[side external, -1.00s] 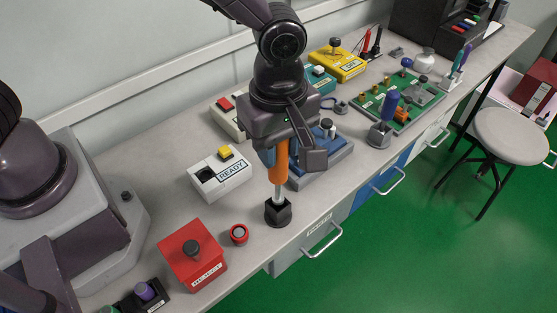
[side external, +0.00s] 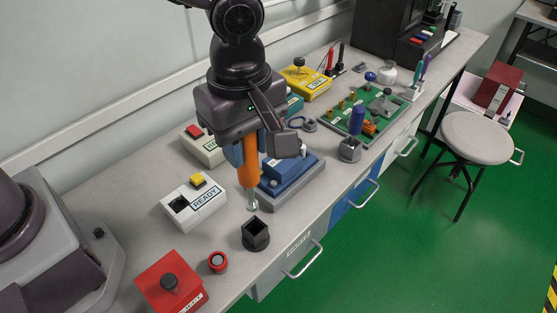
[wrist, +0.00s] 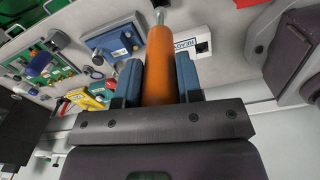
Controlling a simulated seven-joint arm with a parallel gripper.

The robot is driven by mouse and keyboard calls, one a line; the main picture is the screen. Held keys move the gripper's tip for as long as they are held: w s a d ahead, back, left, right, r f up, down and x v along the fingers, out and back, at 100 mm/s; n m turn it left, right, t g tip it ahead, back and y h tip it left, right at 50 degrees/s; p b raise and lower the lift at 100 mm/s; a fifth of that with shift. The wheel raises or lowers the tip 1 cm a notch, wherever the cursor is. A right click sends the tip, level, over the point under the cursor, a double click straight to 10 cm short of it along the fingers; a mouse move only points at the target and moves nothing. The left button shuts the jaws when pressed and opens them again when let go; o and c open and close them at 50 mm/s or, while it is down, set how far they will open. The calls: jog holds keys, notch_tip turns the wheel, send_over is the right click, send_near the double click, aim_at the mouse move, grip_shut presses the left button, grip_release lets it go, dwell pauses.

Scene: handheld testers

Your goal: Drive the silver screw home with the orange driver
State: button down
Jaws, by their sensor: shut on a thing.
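My gripper (side external: 246,148) is shut on the orange driver (side external: 249,172), which hangs upright with its metal shaft pointing down. The driver's tip is above the bench, behind the black square holder (side external: 256,236), whose opening looks empty. In the wrist view, the orange handle (wrist: 159,65) sits between the blue fingers, and its metal tip shows at the top. A blue fixture on a grey base (side external: 288,172) stands just right of the driver, with a pale knob or screw head (side external: 303,148) at its right side. I cannot tell for certain which part is the silver screw.
A white READY box (side external: 195,205) with a yellow button lies left of the driver. A red box (side external: 170,284) and a red button (side external: 217,262) stand nearer. The bench's front edge is close.

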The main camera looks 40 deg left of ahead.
jog(key=shift+a, duration=0.1)
jog(key=w+a, duration=0.4)
jog(key=w, duration=0.5)
jog(key=shift+w+r, duration=0.15)
jog(key=shift+r, duration=0.15)
jog(key=shift+f, duration=3.7)
dwell(1.9)
jog(key=shift+r, duration=0.1)
dwell(0.8)
